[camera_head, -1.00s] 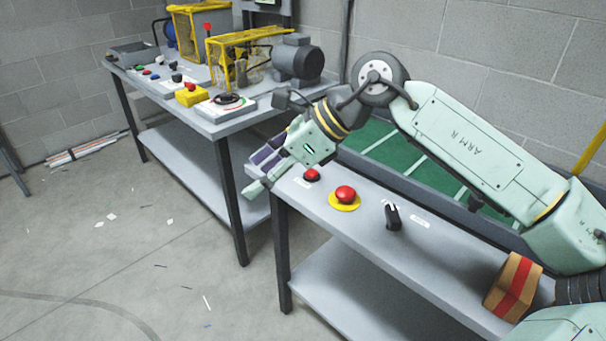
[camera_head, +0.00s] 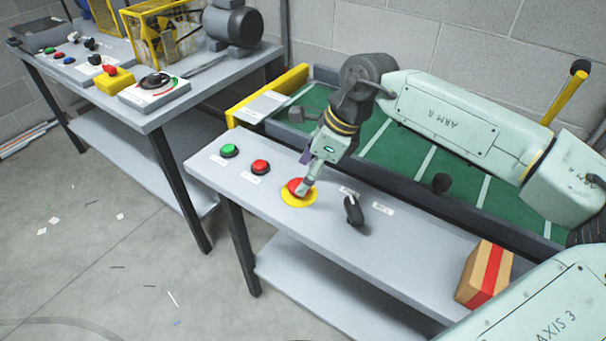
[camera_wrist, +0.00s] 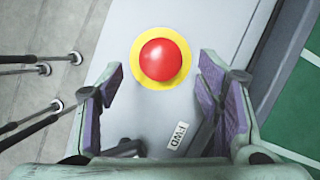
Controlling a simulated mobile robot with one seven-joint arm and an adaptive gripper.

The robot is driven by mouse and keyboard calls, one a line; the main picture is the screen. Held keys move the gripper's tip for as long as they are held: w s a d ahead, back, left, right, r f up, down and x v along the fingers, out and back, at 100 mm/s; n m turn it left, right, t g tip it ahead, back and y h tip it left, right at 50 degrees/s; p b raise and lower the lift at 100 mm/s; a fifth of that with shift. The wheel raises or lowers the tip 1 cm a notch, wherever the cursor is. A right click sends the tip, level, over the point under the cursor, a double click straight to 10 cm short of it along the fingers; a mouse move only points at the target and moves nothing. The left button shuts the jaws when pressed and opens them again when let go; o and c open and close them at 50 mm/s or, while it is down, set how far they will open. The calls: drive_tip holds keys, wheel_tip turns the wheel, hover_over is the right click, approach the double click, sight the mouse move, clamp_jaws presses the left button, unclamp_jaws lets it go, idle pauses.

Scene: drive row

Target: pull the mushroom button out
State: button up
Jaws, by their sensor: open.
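The red mushroom button (camera_head: 296,188) sits on a round yellow plate (camera_head: 288,200) on the near grey table. In the wrist view the red button (camera_wrist: 161,59) is fully visible inside its yellow ring (camera_wrist: 137,72). My gripper (camera_head: 305,186) is over the button in the head view and partly hides it. In the wrist view my gripper (camera_wrist: 160,85) is open, with its purple-padded fingers apart on the left and right, and the button shows between and beyond the fingertips. I cannot tell whether a finger touches it.
A green button (camera_head: 229,151), a smaller red button (camera_head: 260,167) and a black selector (camera_head: 354,210) stand nearby. A striped box (camera_head: 484,272) is at the table's right end. A green conveyor (camera_head: 400,150) runs behind. Another table (camera_head: 150,119) stands at left.

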drive_tip(key=shift+x, duration=1.45)
drive_tip(key=shift+c, duration=0.2)
clamp_jaws()
